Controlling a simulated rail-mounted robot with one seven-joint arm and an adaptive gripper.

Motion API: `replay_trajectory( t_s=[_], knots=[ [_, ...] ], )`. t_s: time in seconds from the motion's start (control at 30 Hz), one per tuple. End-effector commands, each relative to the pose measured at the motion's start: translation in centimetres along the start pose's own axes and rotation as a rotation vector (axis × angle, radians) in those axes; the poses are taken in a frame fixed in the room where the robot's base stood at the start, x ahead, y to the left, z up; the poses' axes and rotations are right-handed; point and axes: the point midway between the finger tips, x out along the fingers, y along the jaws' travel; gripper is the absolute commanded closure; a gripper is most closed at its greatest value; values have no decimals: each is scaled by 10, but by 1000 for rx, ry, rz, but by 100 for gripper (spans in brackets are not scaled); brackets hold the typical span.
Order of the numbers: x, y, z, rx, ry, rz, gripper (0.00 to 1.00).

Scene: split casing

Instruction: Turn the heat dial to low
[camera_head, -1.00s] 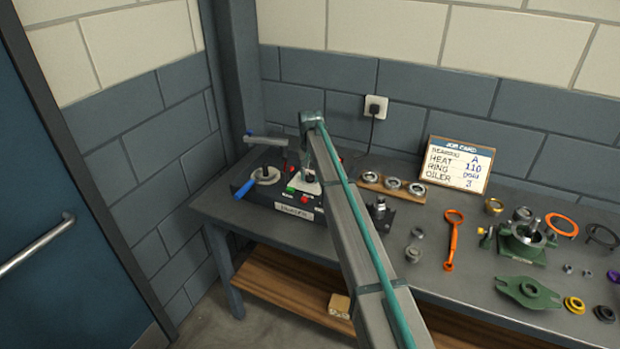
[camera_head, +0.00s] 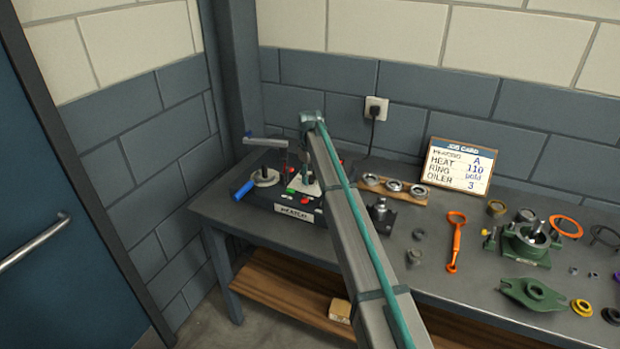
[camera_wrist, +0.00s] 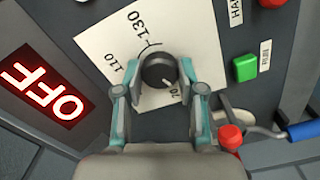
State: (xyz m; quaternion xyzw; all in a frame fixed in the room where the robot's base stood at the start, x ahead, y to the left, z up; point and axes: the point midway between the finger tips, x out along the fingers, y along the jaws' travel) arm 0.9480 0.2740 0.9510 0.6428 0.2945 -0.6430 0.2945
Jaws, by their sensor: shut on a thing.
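The heat dial (camera_wrist: 160,71) is a dark round knob on a white scale plate (camera_wrist: 108,45) marked 110 and 130, with another mark partly hidden by a finger. My gripper (camera_wrist: 159,72) is shut on the dial in the wrist view, with one teal-edged finger on each side. A pale line on the knob points down and right in that view, near the partly hidden mark. In the head view my gripper (camera_head: 307,178) is over the heater box (camera_head: 262,205), and my arm hides part of it.
A red display (camera_wrist: 42,88) reads OFF. A green button (camera_wrist: 245,68) and a red knob (camera_wrist: 230,137) sit close to the right finger. A blue-handled lever (camera_head: 243,191) is left of the gripper. The job card (camera_head: 457,166) reads HEAT 110.

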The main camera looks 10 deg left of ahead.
Motion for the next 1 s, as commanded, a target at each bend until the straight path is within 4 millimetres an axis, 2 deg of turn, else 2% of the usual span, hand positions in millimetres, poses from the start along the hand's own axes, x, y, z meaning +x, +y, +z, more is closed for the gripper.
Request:
replay_trajectory(
  t_s=[0.3,0.8,0.83,0.97,1.0],
  knots=[
    [0,0,0,-121,1,0,96],
    [-1,0,-1,-142,1,1,96],
    [-1,0,-1,-142,1,1,60],
    [0,0,0,-141,1,1,38],
    [0,0,0,-141,1,1,36]
  ],
)
